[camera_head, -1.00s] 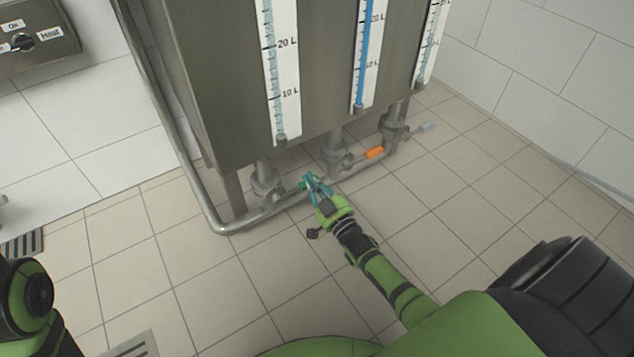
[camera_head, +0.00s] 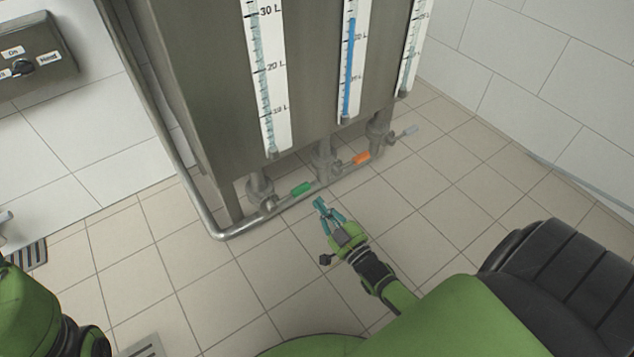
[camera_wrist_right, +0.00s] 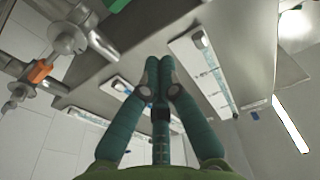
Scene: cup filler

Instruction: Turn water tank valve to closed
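The steel water tank (camera_head: 205,90) stands above a pipe with three valves. The near valve has a green handle (camera_head: 302,189), the middle one an orange handle (camera_head: 362,158), the far one a pale grey handle (camera_head: 409,131). The handles lie roughly along the pipe. My right gripper (camera_head: 319,203) is in front of the green handle, apart from it. Its teal fingers meet at the tips with nothing between them, as the right wrist view (camera_wrist_right: 159,62) shows. That view also shows the orange handle (camera_wrist_right: 40,71) and part of the green one (camera_wrist_right: 117,4). My left gripper is out of view.
Three level gauges run down the tank front; the middle one (camera_head: 348,65) shows bright blue. A steel pipe (camera_head: 213,226) bends at the tank's lower left corner. A control box (camera_head: 35,55) hangs on the left wall. The tiled floor before the valves is clear.

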